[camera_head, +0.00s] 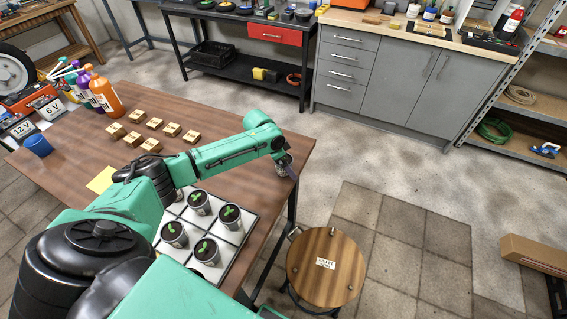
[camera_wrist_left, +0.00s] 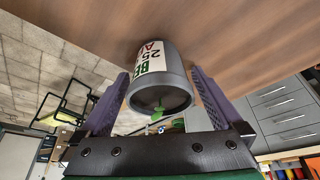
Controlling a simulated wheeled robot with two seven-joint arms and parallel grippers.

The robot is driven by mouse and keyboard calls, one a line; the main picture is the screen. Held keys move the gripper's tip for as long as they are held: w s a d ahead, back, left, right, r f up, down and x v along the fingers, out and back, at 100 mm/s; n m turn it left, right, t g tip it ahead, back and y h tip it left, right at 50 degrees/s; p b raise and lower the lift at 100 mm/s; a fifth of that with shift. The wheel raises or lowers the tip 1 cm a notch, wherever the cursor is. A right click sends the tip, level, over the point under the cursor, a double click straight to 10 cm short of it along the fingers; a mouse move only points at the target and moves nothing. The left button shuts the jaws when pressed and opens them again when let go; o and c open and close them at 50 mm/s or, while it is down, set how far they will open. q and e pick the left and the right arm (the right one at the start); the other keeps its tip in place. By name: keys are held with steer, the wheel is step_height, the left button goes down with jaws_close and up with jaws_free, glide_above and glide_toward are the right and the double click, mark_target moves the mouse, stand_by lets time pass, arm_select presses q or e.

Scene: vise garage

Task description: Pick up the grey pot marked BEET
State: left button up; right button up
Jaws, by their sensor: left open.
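The grey pot (camera_wrist_left: 161,88) fills the middle of the left wrist view. Its white label shows green letters starting "BE" and a number below; the rest of the label is turned away. A green sprout shows at its dark mouth. My left gripper (camera_wrist_left: 160,76) is open, with one purple finger on each side of the pot; firm contact is not visible. In the head view my left gripper (camera_head: 288,170) is at the table's right edge, and the pot there is mostly hidden by the gripper. My right gripper is out of view.
A white tray (camera_head: 236,252) holds several grey pots with sprouts on the wooden table (camera_head: 75,155). Several small wooden blocks (camera_head: 154,123), bottles (camera_head: 106,97) and a blue cup (camera_head: 37,145) are farther left. A round stool (camera_head: 326,285) stands right of the table.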

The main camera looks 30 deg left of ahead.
arm_select(q)
steer(key=c, duration=1.4)
steer(key=shift+r, duration=0.1)
